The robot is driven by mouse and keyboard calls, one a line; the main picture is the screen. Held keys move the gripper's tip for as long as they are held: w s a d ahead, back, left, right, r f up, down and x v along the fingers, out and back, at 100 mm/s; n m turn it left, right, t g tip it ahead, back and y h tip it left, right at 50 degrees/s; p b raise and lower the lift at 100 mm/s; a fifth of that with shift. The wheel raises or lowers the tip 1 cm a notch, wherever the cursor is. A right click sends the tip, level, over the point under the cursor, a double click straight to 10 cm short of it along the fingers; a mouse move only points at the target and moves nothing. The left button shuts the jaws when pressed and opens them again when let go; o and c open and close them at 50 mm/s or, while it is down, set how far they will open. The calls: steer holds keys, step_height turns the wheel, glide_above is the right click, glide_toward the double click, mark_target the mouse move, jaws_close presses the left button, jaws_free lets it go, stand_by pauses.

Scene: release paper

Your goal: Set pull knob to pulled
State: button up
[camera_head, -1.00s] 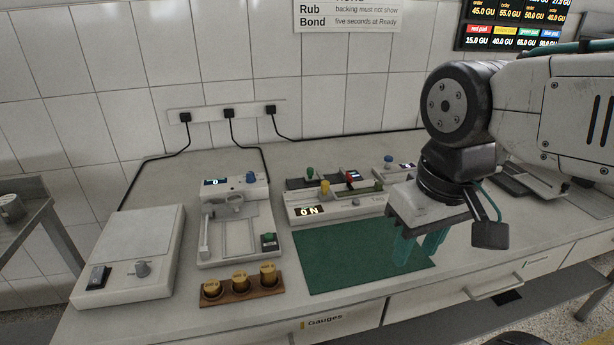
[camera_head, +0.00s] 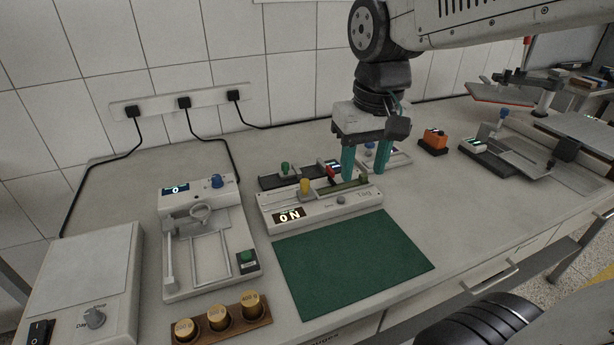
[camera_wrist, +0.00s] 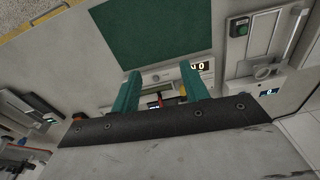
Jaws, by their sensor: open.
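A white device (camera_head: 310,208) with a lit "ON" display stands behind the green mat. It carries a yellow knob (camera_head: 305,187), a red knob (camera_head: 330,170) and a small grey round knob (camera_head: 341,200) on its front. I cannot tell which knob is the pull knob. My gripper (camera_head: 366,172) points down with its two teal fingers apart and empty, over the right end of this device. In the wrist view the fingers (camera_wrist: 160,68) frame part of the device, and a yellow piece (camera_wrist: 183,90) is partly hidden by one finger.
The green mat (camera_head: 350,260) lies clear in front. A white frame device (camera_head: 210,245) with a blue knob (camera_head: 217,181) stands left, beside a scale (camera_head: 85,265). Brass weights (camera_head: 217,317) sit in a wooden holder. An orange box (camera_head: 433,140) stands to the right.

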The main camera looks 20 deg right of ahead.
steer(key=w+a+f, duration=0.1)
steer(key=w+f, duration=0.3)
steer(key=w, duration=0.8)
steer(key=m, duration=0.1)
glide_above(305, 181)
steer(key=shift+g, duration=0.4)
steer(key=f, duration=0.4)
steer(key=shift+s+f, duration=0.2)
steer(key=shift+f, duration=0.05)
steer(key=shift+w+f, duration=0.2)
steer(key=shift+f, duration=0.1)
step_height(305, 181, down, 8)
steer(key=shift+r, duration=0.2)
